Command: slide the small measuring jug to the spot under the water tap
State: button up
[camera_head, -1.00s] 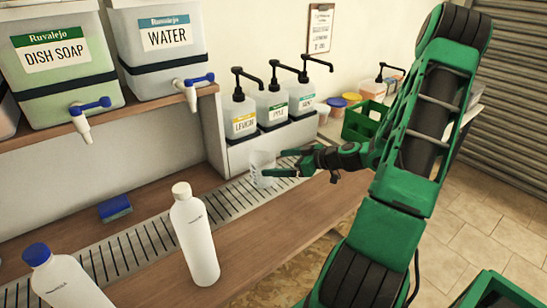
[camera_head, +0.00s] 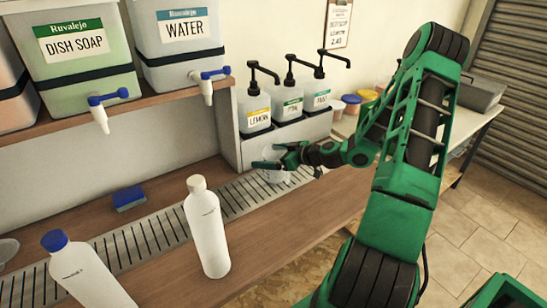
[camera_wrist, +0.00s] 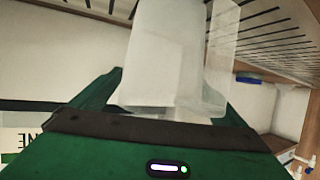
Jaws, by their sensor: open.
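The small measuring jug (camera_head: 272,176) is translucent and stands on the slotted drip grate (camera_head: 235,199), right of the water tap (camera_head: 207,90). My gripper (camera_head: 268,157) is open, with its fingers around the jug. They partly hide it in the head view. In the wrist view the jug (camera_wrist: 175,60) fills the space between the spread fingers of my gripper (camera_wrist: 172,95). Contact with the fingers cannot be told. The water tap has a blue handle and hangs from the WATER drum (camera_head: 185,50).
Pump bottles (camera_head: 288,108) stand behind the jug. The grate left of the jug looks clear.

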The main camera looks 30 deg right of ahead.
jog(key=c, duration=1.8)
jog(key=shift+s+a, duration=0.2)
jog(key=shift+a, duration=4)
jog(key=shift+s+a, duration=0.2)
jog(key=shift+a, duration=3.95)
jog(key=shift+a, duration=0.1)
jog(key=shift+s+a, duration=0.15)
jog(key=shift+a, duration=2.5)
jog(key=o, duration=1.8)
jog(key=shift+s, duration=0.1)
